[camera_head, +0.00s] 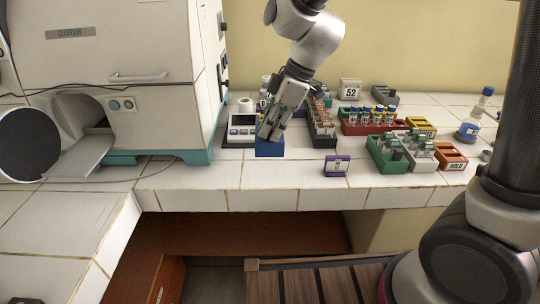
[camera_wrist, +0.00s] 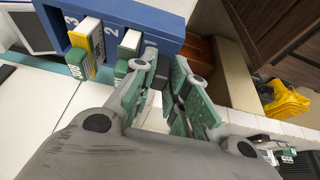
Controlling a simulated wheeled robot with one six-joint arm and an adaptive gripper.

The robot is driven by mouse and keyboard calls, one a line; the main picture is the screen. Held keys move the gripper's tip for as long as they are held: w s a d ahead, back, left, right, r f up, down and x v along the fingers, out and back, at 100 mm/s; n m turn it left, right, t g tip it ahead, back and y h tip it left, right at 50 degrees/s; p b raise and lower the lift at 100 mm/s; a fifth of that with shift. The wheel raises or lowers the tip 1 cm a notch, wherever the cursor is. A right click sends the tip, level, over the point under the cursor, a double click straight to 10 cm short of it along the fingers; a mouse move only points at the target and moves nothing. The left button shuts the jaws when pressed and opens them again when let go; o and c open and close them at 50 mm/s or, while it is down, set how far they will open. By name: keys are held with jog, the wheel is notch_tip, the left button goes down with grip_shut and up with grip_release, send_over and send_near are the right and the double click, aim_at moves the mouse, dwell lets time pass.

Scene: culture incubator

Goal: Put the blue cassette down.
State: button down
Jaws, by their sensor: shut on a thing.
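The blue cassette (camera_head: 269,149) is a blue slotted block, seen left of the middle of the counter in the head view. In the wrist view, the cassette (camera_wrist: 115,14) fills the top and carries numbers by its slots. Two slots there hold white pieces with green ends, one with a yellow side. My gripper (camera_head: 269,135) points down onto the cassette; in the wrist view, its green-padded fingers (camera_wrist: 166,65) are shut at the cassette's end. The grip contact is partly hidden. I cannot tell whether the cassette's underside touches the counter.
The white incubator (camera_head: 110,60) stands left, its round door (camera_head: 30,145) open. A small instrument (camera_head: 241,130) is close left of the cassette. A dark rack (camera_head: 321,128), purple block (camera_head: 337,166), red rack (camera_head: 372,128) and green rack (camera_head: 386,160) stand right. Counter (camera_head: 235,175) in front is clear.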

aim_at(273, 153)
notch_tip(273, 153, down, 8)
jog(key=shift+f, duration=0.25)
jog(key=shift+f, duration=0.1)
jog(key=c, duration=1.4)
grip_release()
jog(key=s+d+r+m+t, duration=0.1)
jog(key=s+d+r+m, duration=0.15)
jog(key=d+r, duration=1)
jog(key=s+d+r+m+t+h, duration=0.1)
jog(key=s+d+r+m, duration=0.1)
jog(key=s+d+m, duration=0.2)
jog(key=s+d+r+m+t+h, duration=0.1)
jog(key=s+d+r+m+h, duration=0.1)
jog(key=s+d+m, duration=0.3)
jog(key=s+d+r+m+t+h, duration=0.1)
jog(key=s+d+m, duration=0.4)
jog(key=d, duration=0.6)
jog(key=shift+d+r+m+h, duration=0.2)
jog(key=shift+r+m+h, duration=0.1)
jog(key=shift+r+m, duration=0.3)
